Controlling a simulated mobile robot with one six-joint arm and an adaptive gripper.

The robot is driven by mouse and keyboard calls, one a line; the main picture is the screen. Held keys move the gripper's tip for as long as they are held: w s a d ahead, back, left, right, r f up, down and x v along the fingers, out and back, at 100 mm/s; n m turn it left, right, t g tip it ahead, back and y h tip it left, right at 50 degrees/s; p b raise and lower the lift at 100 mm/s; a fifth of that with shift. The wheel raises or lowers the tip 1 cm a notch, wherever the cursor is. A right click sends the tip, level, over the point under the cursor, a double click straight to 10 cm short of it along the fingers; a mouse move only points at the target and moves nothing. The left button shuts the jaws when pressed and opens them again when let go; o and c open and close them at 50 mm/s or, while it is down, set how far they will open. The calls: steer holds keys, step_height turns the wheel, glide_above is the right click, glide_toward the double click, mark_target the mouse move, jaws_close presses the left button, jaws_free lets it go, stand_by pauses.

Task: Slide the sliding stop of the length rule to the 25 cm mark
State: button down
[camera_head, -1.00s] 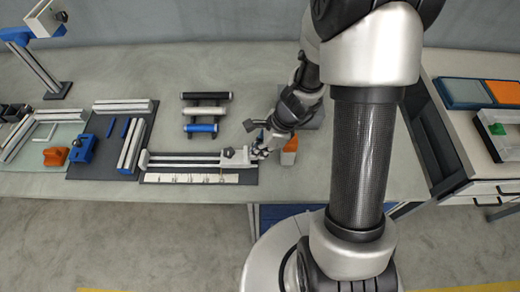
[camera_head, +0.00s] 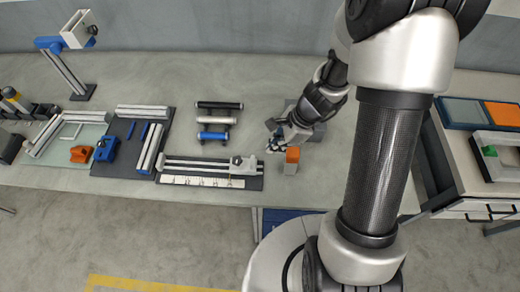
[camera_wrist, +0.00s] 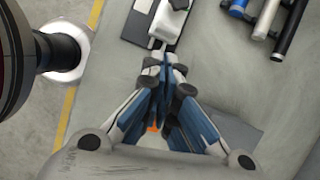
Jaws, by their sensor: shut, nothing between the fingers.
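The length rule is a dark base with silver rails (camera_head: 200,163) and a pale marked scale strip (camera_head: 200,182) along its front edge. Its sliding stop (camera_head: 243,165), a light block with a dark knob, sits on the rails near the right end. The scale figures are too small to read. My gripper (camera_head: 272,147) is shut and empty, just right of the rule's right end and apart from the stop. In the wrist view the stop (camera_wrist: 172,14) shows at the top, beyond the closed fingertips (camera_wrist: 164,60).
An orange-topped block (camera_head: 292,156) stands close by my gripper. Black, white and blue rollers (camera_head: 214,134) lie behind the rule. A blue clamp-like part (camera_head: 106,148) and an orange part (camera_head: 81,154) lie left. Bench between rollers and gripper is clear.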

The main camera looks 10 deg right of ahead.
steer(key=a+n+b, duration=0.1)
steer(key=n, duration=0.5)
steer(key=n+b, duration=0.4)
steer(key=n, duration=2.4)
glide_toward(241, 160)
steer(key=shift+h, duration=0.3)
steer(key=x, duration=0.2)
steer(key=b+x, duration=0.1)
steer(key=x, duration=0.1)
steer(key=b+x, duration=0.1)
steer(key=x, duration=0.1)
steer(key=shift+a+f, duration=0.2)
steer(key=shift+a, duration=0.2)
steer(key=shift+d+b, duration=0.1)
steer(key=shift+b, duration=0.25)
steer(key=shift+s+d+f+b, duration=0.1)
steer(key=shift+s+d+b, duration=0.3)
steer(key=shift+b, duration=0.65)
steer(key=shift+w+d, duration=0.1)
